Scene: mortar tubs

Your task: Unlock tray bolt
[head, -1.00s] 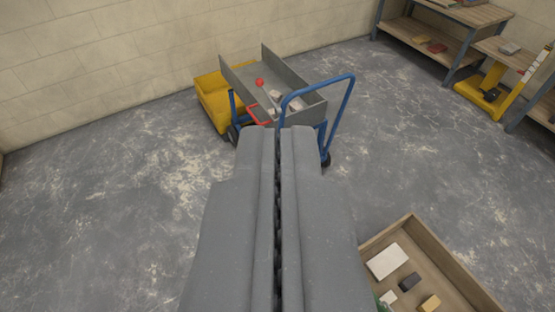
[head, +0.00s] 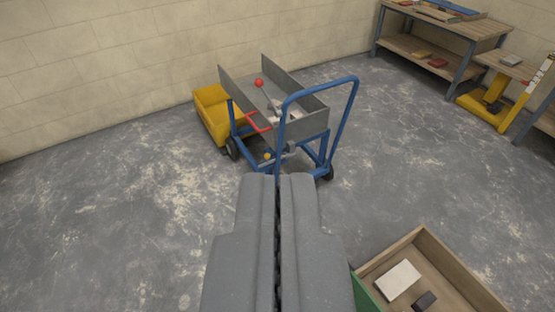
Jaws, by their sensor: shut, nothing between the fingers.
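A cart with a blue tubular frame (head: 342,122) stands ahead, near the wall. It carries a grey metal tray (head: 306,127) with an open-looking near side. A red ball knob (head: 259,83) on a thin rod shows at the tray, and a red bar handle (head: 259,126) sits at its near left edge. Below the tray are a small yellow knob (head: 267,156) and a grey metal piece (head: 286,155); I cannot tell which part is the bolt. My gripper (head: 278,177) is shut and empty, its tips just below these parts in the picture. It hides the floor behind it.
A yellow tub (head: 213,107) stands left of the cart by the wall. A wooden box (head: 448,252) with small items lies at lower right. Workbenches (head: 440,50) and a yellow pallet truck (head: 483,108) stand at right. The floor at left is clear.

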